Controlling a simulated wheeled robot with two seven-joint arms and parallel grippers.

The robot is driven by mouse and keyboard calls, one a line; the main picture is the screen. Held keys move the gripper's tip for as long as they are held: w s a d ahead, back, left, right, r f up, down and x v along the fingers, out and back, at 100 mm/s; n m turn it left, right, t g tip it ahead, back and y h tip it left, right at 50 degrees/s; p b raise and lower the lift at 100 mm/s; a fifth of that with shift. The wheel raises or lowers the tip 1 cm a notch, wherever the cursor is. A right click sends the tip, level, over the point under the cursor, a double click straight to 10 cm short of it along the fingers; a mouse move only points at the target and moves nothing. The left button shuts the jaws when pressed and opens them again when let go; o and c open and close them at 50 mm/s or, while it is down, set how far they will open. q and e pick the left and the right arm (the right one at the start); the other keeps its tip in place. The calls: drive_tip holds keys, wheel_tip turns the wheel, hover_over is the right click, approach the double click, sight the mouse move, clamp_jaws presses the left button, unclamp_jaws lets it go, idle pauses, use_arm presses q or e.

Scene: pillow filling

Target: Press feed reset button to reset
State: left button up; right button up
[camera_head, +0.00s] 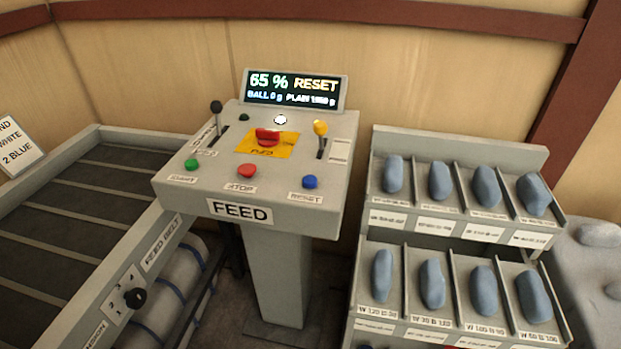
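The feed console (262,185) stands in the middle on a grey post, with a "FEED" label on its front. The blue reset button (310,182) is at the right of its front row, above a label reading "RESET". A red stop button (247,171) and a green button (192,165) sit to its left. The display (294,89) reads "65 % RESET", with a smaller line beginning "BALL 0 g". Neither of my grippers is in view, and nothing covers the blue button.
A large red button on a yellow plate (283,145), a black lever (216,108) and a yellow lever (320,129) rise from the console. A feed belt (60,215) lies left. A rack (458,142) of blue-grey pieces stands right. Space above the console is clear.

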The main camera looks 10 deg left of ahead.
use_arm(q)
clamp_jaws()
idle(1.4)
